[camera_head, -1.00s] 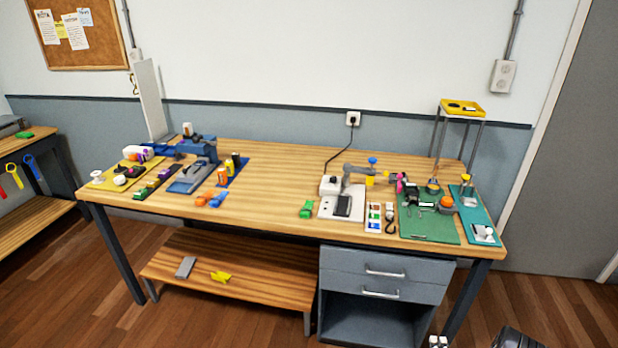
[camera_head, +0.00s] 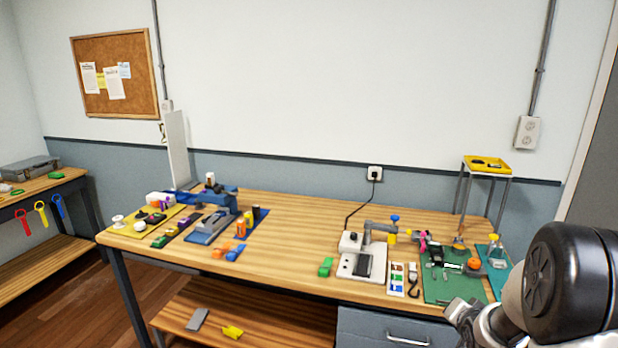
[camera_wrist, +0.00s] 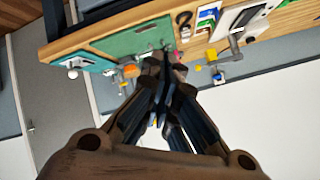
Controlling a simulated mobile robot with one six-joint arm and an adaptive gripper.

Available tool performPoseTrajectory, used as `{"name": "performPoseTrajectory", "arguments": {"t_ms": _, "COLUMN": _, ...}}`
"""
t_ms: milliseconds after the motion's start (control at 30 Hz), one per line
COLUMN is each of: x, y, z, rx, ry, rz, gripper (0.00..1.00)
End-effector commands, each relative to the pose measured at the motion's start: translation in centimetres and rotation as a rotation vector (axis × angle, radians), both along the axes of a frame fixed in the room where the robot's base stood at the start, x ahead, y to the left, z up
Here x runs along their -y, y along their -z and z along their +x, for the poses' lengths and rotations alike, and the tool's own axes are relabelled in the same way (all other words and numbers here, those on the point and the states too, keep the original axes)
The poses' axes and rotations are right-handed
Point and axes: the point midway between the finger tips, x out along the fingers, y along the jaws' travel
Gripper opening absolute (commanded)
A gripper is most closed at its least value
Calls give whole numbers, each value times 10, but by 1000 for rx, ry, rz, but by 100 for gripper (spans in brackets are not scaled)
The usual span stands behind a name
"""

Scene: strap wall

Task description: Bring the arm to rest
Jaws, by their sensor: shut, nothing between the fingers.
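My gripper (camera_wrist: 163,82) fills the middle of the wrist view. Its dark fingers are shut together with nothing between them. In the head view my arm (camera_head: 570,285) shows at the lower right, in front of the workbench's right end, with the gripper end (camera_head: 462,310) near the front edge, partly cut off by the picture's bottom. The green mat (camera_head: 440,288) lies just behind it in the picture; I see no contact with any object.
The wooden workbench (camera_head: 290,260) carries a blue clamp device (camera_head: 212,222) at left and a white-based device (camera_head: 352,262) right of middle. A yellow tray (camera_head: 487,164) stands on a tall stand at the back right. The bench's middle is mostly clear.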

Motion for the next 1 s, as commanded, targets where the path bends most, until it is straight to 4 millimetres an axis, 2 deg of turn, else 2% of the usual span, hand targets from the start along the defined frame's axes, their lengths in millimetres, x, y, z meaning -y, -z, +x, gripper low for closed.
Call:
{"name": "performPoseTrajectory", "arguments": {"t_ms": 33, "x": -16, "y": -27, "z": -8, "rx": -30, "ry": -27, "rz": -34, "gripper": 0}}
{"name": "performPoseTrajectory", "arguments": {"t_ms": 100, "x": -35, "y": -52, "z": -25, "rx": -88, "ry": -61, "rz": -76, "gripper": 0}}
{"name": "performPoseTrajectory", "arguments": {"t_ms": 267, "x": -83, "y": -100, "z": -78, "rx": -215, "ry": -155, "rz": -152, "gripper": 0}}
{"name": "performPoseTrajectory", "arguments": {"t_ms": 400, "x": -124, "y": -130, "z": -139, "rx": -320, "ry": -254, "rz": -200, "gripper": 0}}
{"name": "performPoseTrajectory", "arguments": {"t_ms": 467, "x": -141, "y": -139, "z": -167, "rx": -363, "ry": -305, "rz": -217, "gripper": 0}}
{"name": "performPoseTrajectory", "arguments": {"t_ms": 600, "x": -178, "y": -151, "z": -239, "rx": -457, "ry": -435, "rz": -248, "gripper": 0}}
{"name": "performPoseTrajectory", "arguments": {"t_ms": 700, "x": -198, "y": -152, "z": -286, "rx": -511, "ry": -528, "rz": -263, "gripper": 0}}
{"name": "performPoseTrajectory", "arguments": {"t_ms": 800, "x": -212, "y": -149, "z": -323, "rx": -553, "ry": -604, "rz": -274, "gripper": 0}}
{"name": "performPoseTrajectory", "arguments": {"t_ms": 900, "x": -220, "y": -146, "z": -346, "rx": -580, "ry": -659, "rz": -279, "gripper": 0}}
{"name": "performPoseTrajectory", "arguments": {"t_ms": 1000, "x": -223, "y": -145, "z": -357, "rx": -593, "ry": -683, "rz": -281, "gripper": 0}}
